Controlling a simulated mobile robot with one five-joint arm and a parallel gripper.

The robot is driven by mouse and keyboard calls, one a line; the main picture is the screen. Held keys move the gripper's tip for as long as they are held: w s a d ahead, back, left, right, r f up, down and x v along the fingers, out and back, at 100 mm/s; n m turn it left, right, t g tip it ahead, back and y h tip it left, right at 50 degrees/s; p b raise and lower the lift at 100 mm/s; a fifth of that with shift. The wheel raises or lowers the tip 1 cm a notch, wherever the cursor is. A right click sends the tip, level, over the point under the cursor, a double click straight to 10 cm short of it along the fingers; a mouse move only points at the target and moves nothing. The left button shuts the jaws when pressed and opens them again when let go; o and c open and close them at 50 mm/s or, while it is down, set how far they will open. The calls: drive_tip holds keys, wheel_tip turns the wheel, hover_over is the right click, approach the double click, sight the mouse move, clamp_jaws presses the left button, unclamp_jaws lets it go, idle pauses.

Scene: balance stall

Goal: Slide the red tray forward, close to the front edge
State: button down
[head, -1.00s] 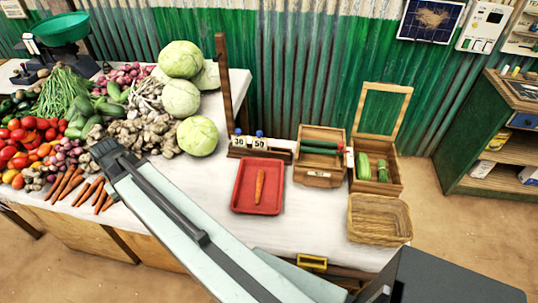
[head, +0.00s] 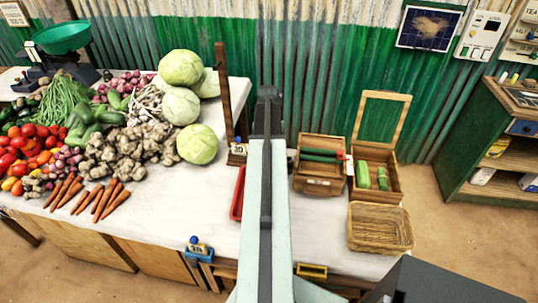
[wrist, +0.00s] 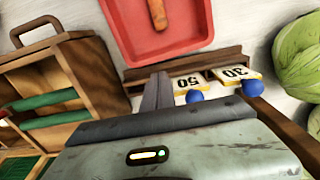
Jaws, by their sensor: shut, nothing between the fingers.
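The red tray (head: 238,195) lies on the white table, mostly hidden behind my arm in the head view; only its left rim shows. In the wrist view the tray (wrist: 185,28) is at the top, with a carrot (wrist: 157,14) in it. My gripper (head: 267,92) points away from me, beyond the tray. In the wrist view its fingers (wrist: 157,92) are together and empty, beside the wooden tag rack (wrist: 182,68), apart from the tray. I cannot tell whether they touch the rack.
The rack holds tags 50 (wrist: 187,82) and 30 (wrist: 235,72) with blue knobs. Cabbages (head: 198,144) and loose carrots (head: 110,198) lie left. Table between carrots and tray is clear.

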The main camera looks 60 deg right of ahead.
wheel_tip(320, 180, down, 9)
drive_tip(key=b, duration=0.8)
drive_tip(key=shift+f, duration=0.15)
drive_tip(key=shift+a, duration=0.1)
drive_tip(key=s+a, duration=0.1)
drive_tip(key=a, duration=0.5)
drive_tip(key=s+a, duration=0.1)
drive_tip(key=a, duration=0.1)
drive_tip(key=shift+s+a, duration=0.35)
drive_tip(key=shift+a, duration=0.05)
drive_tip(key=shift+d, duration=0.1)
drive_tip(key=shift+r, duration=0.2)
